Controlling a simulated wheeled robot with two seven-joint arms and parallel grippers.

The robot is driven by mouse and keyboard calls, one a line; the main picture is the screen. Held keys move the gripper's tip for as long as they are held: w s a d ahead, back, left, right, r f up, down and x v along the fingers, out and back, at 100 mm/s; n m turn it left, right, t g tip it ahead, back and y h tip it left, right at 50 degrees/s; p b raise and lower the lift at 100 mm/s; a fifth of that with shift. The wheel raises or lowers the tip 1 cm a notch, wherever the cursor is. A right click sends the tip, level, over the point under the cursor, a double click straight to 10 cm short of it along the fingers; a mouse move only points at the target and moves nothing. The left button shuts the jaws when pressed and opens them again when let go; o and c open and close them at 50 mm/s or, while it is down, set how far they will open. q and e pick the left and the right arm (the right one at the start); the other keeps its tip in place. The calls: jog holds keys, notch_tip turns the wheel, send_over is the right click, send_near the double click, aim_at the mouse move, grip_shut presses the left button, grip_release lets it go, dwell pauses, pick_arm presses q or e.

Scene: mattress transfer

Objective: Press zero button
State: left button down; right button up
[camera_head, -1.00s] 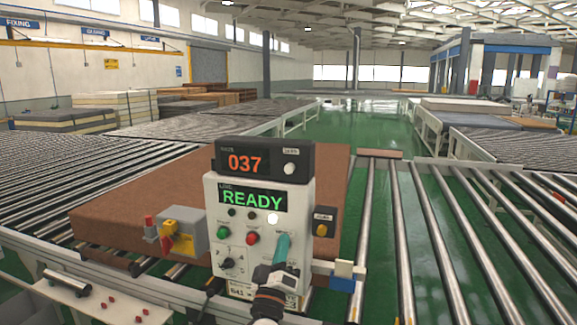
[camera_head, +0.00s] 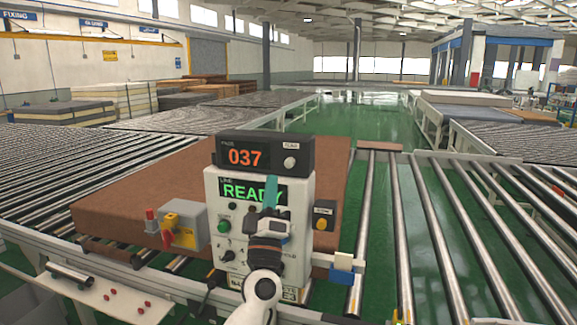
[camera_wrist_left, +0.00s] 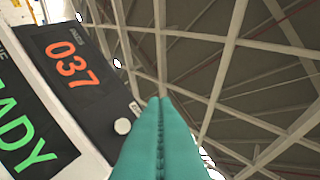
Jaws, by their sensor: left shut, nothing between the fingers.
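The white round zero button (camera_head: 290,162) sits at the right of the black counter box (camera_head: 228,157), which reads 037 in orange. In the left wrist view the zero button (camera_wrist_left: 122,126) shows beside the fingers. My left gripper (camera_head: 269,180) has teal fingers, shut and empty, pointing up in front of the READY screen (camera_head: 237,192). In the head view its tips are below and left of the button. In the left wrist view the closed fingers (camera_wrist_left: 160,102) are right of the button, and I see no contact. My right gripper is not in view.
A grey and yellow switch box (camera_head: 185,226) stands left. A brown mattress (camera_head: 130,195) lies behind on roller conveyors (camera_head: 405,225).

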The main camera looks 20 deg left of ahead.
aim_at(290, 162)
pick_arm(q)
jog(key=shift+w+d+b, duration=0.15)
jog(key=shift+w+b, duration=2.75)
jog(key=shift+w, duration=1.25)
jog(key=shift+w+b, duration=0.3)
jog(key=shift+w, duration=0.1)
